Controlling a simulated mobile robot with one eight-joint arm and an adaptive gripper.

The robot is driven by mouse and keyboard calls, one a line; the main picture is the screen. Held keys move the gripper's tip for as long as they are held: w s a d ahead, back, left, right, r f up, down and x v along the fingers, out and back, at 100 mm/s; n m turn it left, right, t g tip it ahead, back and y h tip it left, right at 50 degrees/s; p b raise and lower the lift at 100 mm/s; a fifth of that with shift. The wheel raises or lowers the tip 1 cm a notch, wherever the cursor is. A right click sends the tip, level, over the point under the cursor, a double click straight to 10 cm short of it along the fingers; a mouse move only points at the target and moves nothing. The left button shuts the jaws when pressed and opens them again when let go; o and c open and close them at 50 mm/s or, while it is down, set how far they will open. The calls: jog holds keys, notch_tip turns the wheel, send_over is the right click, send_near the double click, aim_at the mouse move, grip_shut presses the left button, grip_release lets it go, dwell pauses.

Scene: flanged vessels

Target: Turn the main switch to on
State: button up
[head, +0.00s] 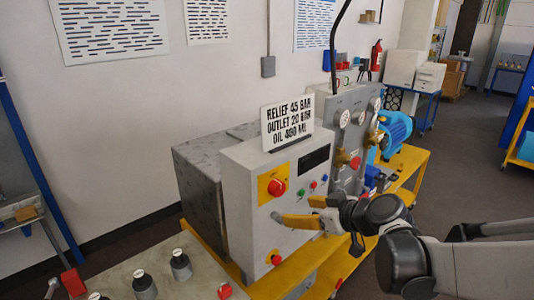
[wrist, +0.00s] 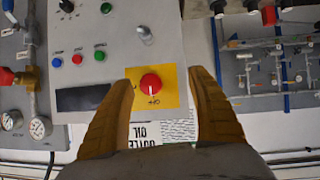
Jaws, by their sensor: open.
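The main switch (head: 276,187) is a red round knob on a yellow square plate, on the front of the grey control box (head: 240,225). In the wrist view, which is turned over, the red knob (wrist: 150,83) sits between my fingers, with the word OFF beside it and a small pale mark on its face. My gripper (head: 296,209) is open and empty in front of the box, a little below and right of the knob in the head view. Its yellow fingers (wrist: 162,76) spread wide on both sides of the plate. I cannot tell the exact gap to the knob.
Small coloured buttons (wrist: 78,58), a dark display (wrist: 82,98) and a lower red knob (head: 276,259) share the panel. A sign (head: 287,123) stands on top. Gauges and a red valve (head: 355,163) are to the right. A yellow bench (head: 405,163) carries the equipment.

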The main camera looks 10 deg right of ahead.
aim_at(281, 190)
jog(key=shift+n+t+y, duration=0.4)
jog(key=shift+n+t, duration=0.2)
jog(key=w+a, duration=0.1)
jog(key=w, duration=0.3)
jog(key=w+a, duration=0.1)
jog(key=w, duration=0.2)
jog(key=w+a+f, duration=0.1)
jog(key=w+a, duration=0.1)
jog(key=w, duration=0.2)
jog(key=shift+w, duration=0.3)
jog(key=c, duration=1.2)
